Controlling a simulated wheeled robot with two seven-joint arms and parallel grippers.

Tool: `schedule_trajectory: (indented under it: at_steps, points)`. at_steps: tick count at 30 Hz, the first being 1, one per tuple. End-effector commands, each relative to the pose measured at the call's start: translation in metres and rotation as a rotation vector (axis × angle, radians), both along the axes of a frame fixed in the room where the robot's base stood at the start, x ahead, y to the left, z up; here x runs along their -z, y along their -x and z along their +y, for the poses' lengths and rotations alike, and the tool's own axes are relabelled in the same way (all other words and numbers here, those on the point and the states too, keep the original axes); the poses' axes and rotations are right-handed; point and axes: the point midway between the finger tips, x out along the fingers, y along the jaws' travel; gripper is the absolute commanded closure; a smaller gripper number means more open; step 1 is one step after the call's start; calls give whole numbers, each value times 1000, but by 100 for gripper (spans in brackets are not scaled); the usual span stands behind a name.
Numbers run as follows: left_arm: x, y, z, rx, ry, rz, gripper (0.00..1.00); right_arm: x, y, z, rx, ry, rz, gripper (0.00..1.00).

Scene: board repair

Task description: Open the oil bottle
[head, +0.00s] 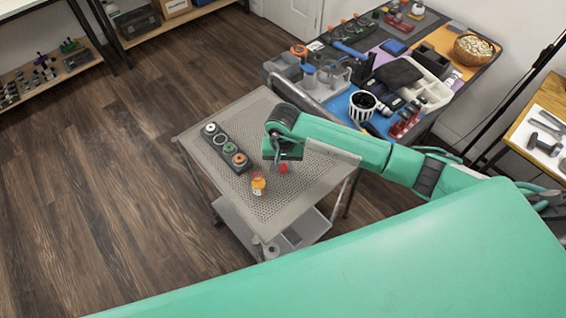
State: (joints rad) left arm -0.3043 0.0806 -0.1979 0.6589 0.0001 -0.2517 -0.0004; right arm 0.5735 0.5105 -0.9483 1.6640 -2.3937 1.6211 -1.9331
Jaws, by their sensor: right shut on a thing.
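A small bottle (258,186), orange and pale yellow with a reddish top, stands on the perforated top of a metal cart (290,205). It looks like the oil bottle, but it is too small to read a label. My right gripper (280,160) points down over the cart, just to the right of and behind this bottle, apart from it. It is shut on a small red thing (283,168), mostly hidden by the gripper; I cannot tell whether it is a cap. My left gripper is not in view.
A dark strip with several round parts (226,148) lies on the cart's left side. A crowded workbench (395,75) with tools and bins stands behind. The cart's front and right are mostly clear. A low shelf (45,75) is at far left.

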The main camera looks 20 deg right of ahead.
Motion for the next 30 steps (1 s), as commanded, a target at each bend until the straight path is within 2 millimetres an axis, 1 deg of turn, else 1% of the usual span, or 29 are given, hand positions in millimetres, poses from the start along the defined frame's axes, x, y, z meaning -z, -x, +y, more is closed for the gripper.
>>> schedule_trajectory:
  at_steps: [6,7,10,15,19,22,23,26,27,30]
  points:
    - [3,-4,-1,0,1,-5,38,4,0,0,-1,1,0,100]
    - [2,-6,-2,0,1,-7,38,4,0,0,-1,1,0,73]
    - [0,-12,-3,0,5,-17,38,3,0,0,0,1,1,53]
    - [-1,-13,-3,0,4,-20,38,3,0,0,0,1,1,53]
    - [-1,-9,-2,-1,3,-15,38,2,0,0,0,0,1,53]
    - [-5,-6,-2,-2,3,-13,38,-3,0,0,1,0,1,53]
    - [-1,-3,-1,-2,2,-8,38,-5,-1,0,0,0,-2,53]
    - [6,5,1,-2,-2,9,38,-21,-1,-1,-1,1,-5,53]
    - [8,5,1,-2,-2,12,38,-29,-1,-1,-3,1,-5,53]
    - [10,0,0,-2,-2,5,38,-52,-1,-1,-2,1,-6,53]
